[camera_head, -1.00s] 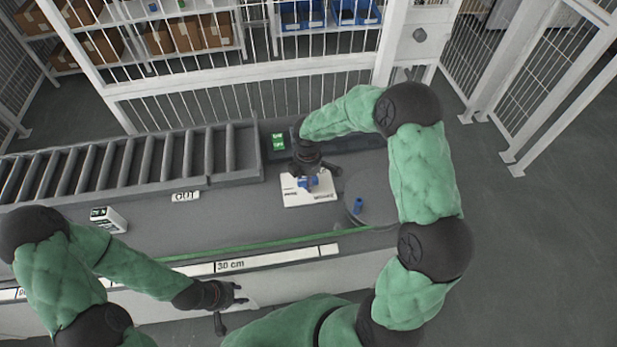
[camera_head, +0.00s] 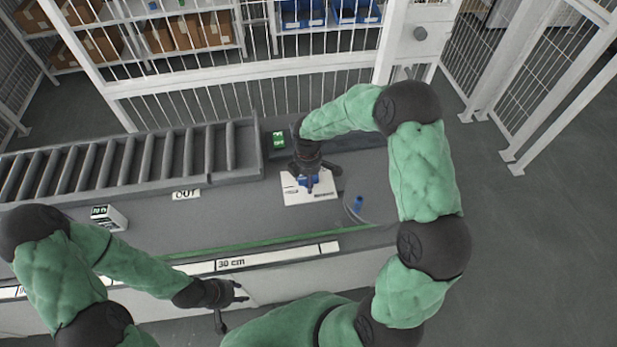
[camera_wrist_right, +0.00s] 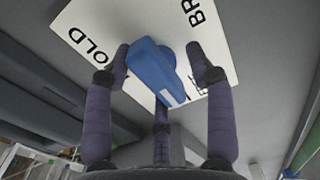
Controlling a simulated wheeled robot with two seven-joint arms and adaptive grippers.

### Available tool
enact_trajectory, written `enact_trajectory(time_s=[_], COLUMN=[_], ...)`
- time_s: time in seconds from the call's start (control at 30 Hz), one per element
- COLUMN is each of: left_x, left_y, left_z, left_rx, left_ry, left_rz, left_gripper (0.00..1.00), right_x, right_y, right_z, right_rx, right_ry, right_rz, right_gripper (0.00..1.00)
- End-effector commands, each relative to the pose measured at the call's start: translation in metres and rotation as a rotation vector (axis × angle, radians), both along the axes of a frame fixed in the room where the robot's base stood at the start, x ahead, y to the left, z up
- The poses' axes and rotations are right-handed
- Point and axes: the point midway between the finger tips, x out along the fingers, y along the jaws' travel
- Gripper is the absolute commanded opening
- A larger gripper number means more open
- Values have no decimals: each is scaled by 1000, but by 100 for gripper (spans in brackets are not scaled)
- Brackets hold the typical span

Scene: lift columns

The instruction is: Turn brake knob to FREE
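The brake knob (camera_wrist_right: 158,72) is a blue bar on a white plate (camera_wrist_right: 90,18) that reads HOLD, BRAKE and a partly hidden word, likely FREE. In the wrist view the bar sits slantwise. My right gripper (camera_wrist_right: 163,68) has a finger on each side of the knob, with gaps visible, and a third finger below it. In the head view the right gripper (camera_head: 310,182) is over the white plate (camera_head: 312,198), hiding part of the blue knob (camera_head: 308,180). My left gripper (camera_head: 238,292) is open and empty near the front edge of the bench.
A roller conveyor (camera_head: 130,158) is at the left, with an OUT label (camera_head: 186,194) in front. A small box (camera_head: 108,217) is at left. A wire fence (camera_head: 240,85) runs behind.

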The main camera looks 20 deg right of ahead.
Motion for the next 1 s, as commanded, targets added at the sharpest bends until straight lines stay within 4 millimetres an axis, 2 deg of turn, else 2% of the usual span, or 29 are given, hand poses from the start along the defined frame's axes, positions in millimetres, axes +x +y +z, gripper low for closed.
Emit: enact_trajectory(time_s=[0.17,1.0], left_x=[0,0], left_y=[0,0], left_z=[4,58], left_rx=[0,0], left_ry=[0,0], left_rz=[0,0], left_gripper=[40,40], right_x=[-4,1], right_y=[0,-1], right_z=[3,77], right_rx=[-1,0], right_ry=[11,-1], right_rz=[0,-1], right_gripper=[51,51])
